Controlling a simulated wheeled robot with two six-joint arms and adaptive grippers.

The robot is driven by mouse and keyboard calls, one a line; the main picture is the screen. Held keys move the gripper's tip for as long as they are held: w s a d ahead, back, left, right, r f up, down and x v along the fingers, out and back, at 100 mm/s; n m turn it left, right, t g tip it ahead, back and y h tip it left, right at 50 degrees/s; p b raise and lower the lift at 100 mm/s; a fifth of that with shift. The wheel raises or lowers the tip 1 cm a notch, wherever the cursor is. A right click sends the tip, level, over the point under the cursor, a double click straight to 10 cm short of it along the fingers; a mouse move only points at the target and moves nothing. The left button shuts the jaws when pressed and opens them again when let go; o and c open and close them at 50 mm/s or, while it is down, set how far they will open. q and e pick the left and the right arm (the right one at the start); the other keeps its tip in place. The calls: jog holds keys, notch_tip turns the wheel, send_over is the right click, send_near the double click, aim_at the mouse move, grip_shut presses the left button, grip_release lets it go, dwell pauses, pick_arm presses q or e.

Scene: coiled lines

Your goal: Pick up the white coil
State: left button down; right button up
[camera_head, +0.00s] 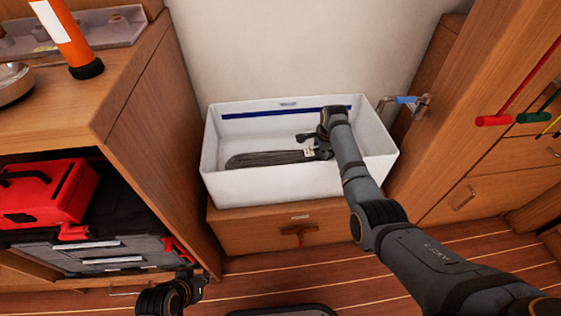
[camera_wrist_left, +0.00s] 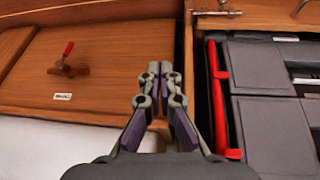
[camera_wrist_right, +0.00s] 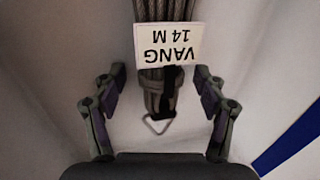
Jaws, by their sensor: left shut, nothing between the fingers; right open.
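A long dark grey coil (camera_head: 262,159) lies in the white bin (camera_head: 285,186); no coil in view looks clearly white. A white tag (camera_wrist_right: 168,45) at its end reads "VANG 14 M", and the grey strands (camera_wrist_right: 165,10) and a metal ring (camera_wrist_right: 158,125) show in the right wrist view. My right gripper (camera_head: 318,145) is inside the bin at the tagged end. It is open, its fingers (camera_wrist_right: 157,80) on either side of the coil's end, apart from it. My left gripper (camera_head: 200,283) is shut and empty, low in front of the left cabinet; its fingertips (camera_wrist_left: 160,68) meet.
The bin stands on a wooden drawer base (camera_head: 270,225) against a pale wall. A blue-handled valve (camera_head: 405,100) is right of it. A red box (camera_head: 45,192) and grey cases (camera_head: 110,250) fill the left shelf. An orange cylinder (camera_head: 66,38) stands on the left counter.

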jog(key=shift+r, duration=0.1)
